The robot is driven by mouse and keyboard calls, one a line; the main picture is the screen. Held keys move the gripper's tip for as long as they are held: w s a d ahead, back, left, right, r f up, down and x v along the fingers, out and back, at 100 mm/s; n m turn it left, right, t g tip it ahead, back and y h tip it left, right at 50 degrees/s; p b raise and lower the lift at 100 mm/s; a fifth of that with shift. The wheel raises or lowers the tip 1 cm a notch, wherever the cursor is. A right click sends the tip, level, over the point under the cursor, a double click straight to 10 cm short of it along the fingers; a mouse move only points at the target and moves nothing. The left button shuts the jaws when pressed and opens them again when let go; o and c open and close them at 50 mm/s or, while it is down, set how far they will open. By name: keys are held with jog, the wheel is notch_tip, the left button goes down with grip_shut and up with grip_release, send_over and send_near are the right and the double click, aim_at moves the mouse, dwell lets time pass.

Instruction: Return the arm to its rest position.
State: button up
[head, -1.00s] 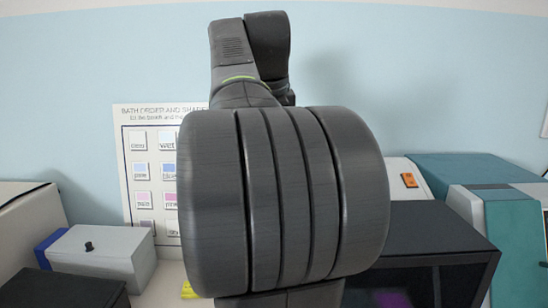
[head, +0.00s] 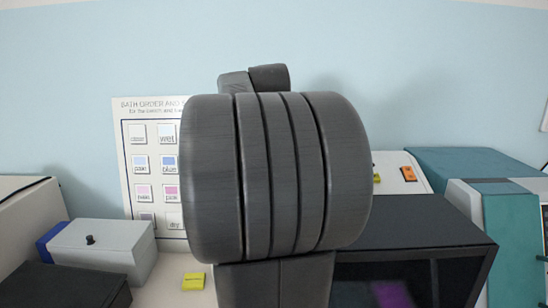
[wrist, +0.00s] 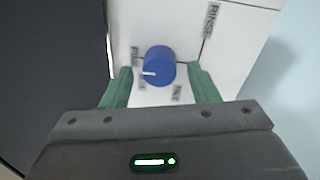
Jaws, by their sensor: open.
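My gripper (wrist: 163,88) shows in the wrist view with its two green fingers spread apart. It is open and nothing is between the fingers. A blue knob (wrist: 160,68) with a white mark shows beyond the fingertips, on a white panel (wrist: 240,45) with labels, one reading RINSE. I cannot tell how far the fingertips are from the knob. In the head view my own dark arm fills the middle, and the gripper is hidden behind it.
A chart of coloured squares (head: 128,195) stands against the blue wall at left. A grey box with a blue end (head: 100,248) and a yellow tag (head: 194,281) are below it. A black-fronted case (head: 440,238) and teal machine (head: 515,240) stand at right. A dark surface (wrist: 50,70) lies left of the knob.

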jog(key=v, duration=1.3)
jog(key=x, duration=1.2)
jog(key=shift+f, duration=0.2)
jog(key=shift+w+f, duration=0.2)
jog(key=shift+f, duration=0.15)
jog(key=n+b, duration=0.2)
jog(key=n, duration=0.4)
jog(key=shift+r, duration=0.1)
jog(key=n+b, duration=0.2)
jog(key=n, duration=0.3)
jog(key=shift+a+t, duration=0.1)
jog(key=shift+t, duration=0.2)
jog(key=shift+r+n+b, duration=0.15)
jog(key=shift+n+b, duration=0.15)
jog(key=shift+n, duration=0.2)
jog(key=v, duration=0.7)
jog(key=shift+r, duration=0.15)
